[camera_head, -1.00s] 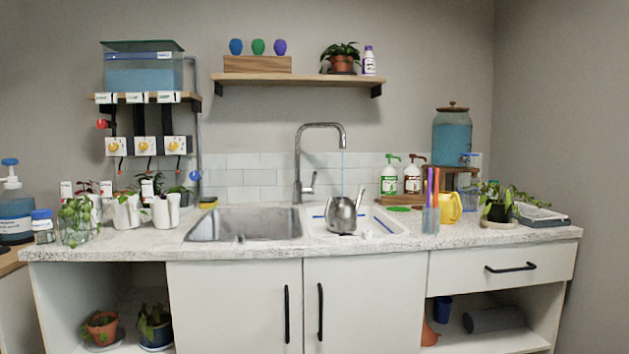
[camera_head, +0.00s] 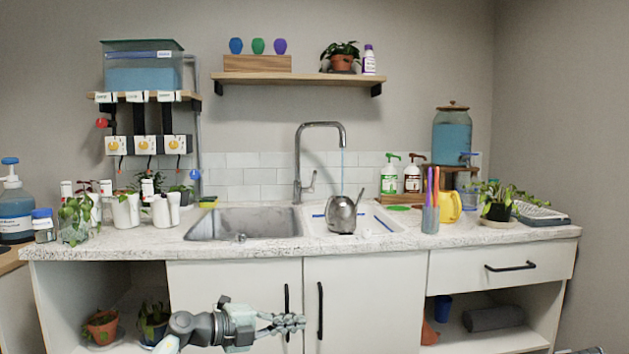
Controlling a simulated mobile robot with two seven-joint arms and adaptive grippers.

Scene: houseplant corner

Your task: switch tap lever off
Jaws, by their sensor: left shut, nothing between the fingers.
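The silver tap (camera_head: 298,165) stands behind the sink (camera_head: 245,223), its arched spout reaching right. Its lever (camera_head: 312,181) sits at the right of the tap's base and tilts up to the right. A thin blue stream of water (camera_head: 342,170) falls from the spout toward a metal watering can (camera_head: 341,214) on the white drainer. My left gripper (camera_head: 300,322) is low in front of the cabinet doors, well below the tap. It points right, its fingers closed and empty. My right gripper is not in view; only a dark piece shows at the bottom right edge.
Cups and potted plants crowd the counter left of the sink. Pump bottles (camera_head: 390,178), a holder with coloured sticks (camera_head: 431,215) and a yellow jug (camera_head: 450,206) stand to the right. A shelf (camera_head: 300,80) hangs above the tap. The counter's front edge lies above my left gripper.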

